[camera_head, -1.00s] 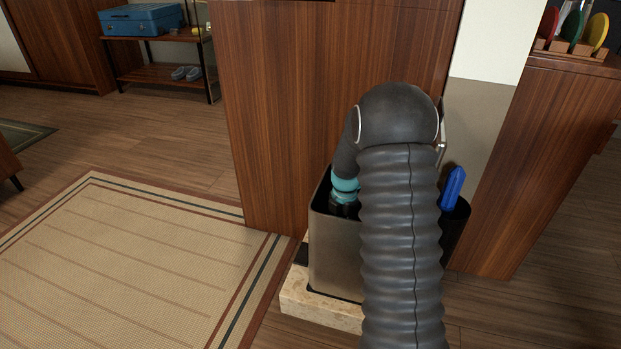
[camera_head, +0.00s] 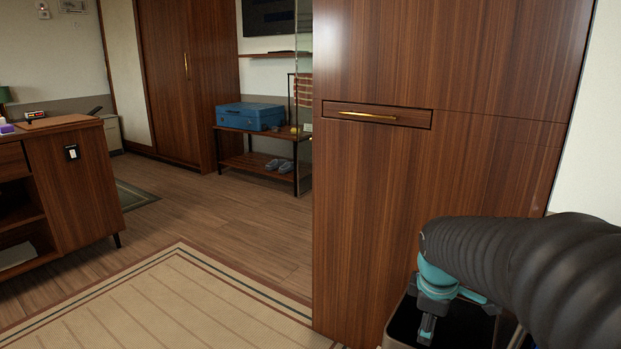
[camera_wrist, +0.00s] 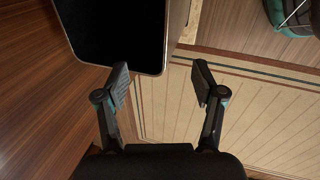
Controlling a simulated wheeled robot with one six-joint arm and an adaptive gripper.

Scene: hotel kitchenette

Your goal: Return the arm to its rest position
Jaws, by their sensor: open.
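My arm shows in the head view as a dark ribbed sleeve at the lower right, bent toward the left. My gripper (camera_head: 430,318) hangs from its teal wrist, pointing down over or beside the open bin (camera_head: 400,325); the exact gap is hard to judge. In the wrist view my gripper (camera_wrist: 160,82) has its two fingers wide apart with nothing between them. The dark, open-topped bin (camera_wrist: 118,30) lies beyond the fingertips at the upper left, its inside too dark to read.
A tall wooden cabinet (camera_head: 400,210) stands close beside my arm. A beige rug (camera_head: 170,310) lies on the wooden floor. A wooden counter unit (camera_head: 75,180) is at the left. A bench (camera_head: 265,163) with a blue suitcase (camera_head: 249,116) stands behind. Open floor lies between them.

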